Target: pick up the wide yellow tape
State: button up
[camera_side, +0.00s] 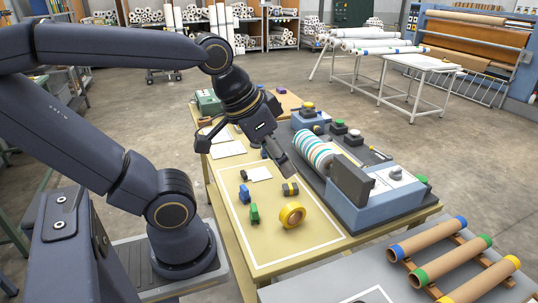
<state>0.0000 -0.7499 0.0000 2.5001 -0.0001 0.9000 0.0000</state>
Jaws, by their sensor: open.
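A wide yellow tape roll (292,215) sits on the yellow table top, inside the white outlined area, near its right side. Its brown core shows toward the camera. My gripper (283,166) is open and hangs above the table, up and slightly left of the roll and apart from it. The fingers point down and to the right, and I see nothing held between them.
A smaller dark and yellow roll (290,189) lies just behind the tape. A green piece (254,214) and a blue piece (244,193) stand to its left. A blue machine with a striped roller (314,149) stands to the right. The front of the outlined area is clear.

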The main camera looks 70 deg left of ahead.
jog(key=n+g, duration=0.2)
jog(key=g, duration=0.4)
send_over(292, 216)
jog(key=a, duration=0.2)
notch_tip(292, 216, down, 15)
jog(key=f, duration=1)
jog(key=shift+w, duration=0.25)
jog(key=f, duration=0.6)
jog(key=shift+w+d+f, duration=0.2)
jog(key=shift+w, duration=0.05)
jog(key=shift+c, duration=0.2)
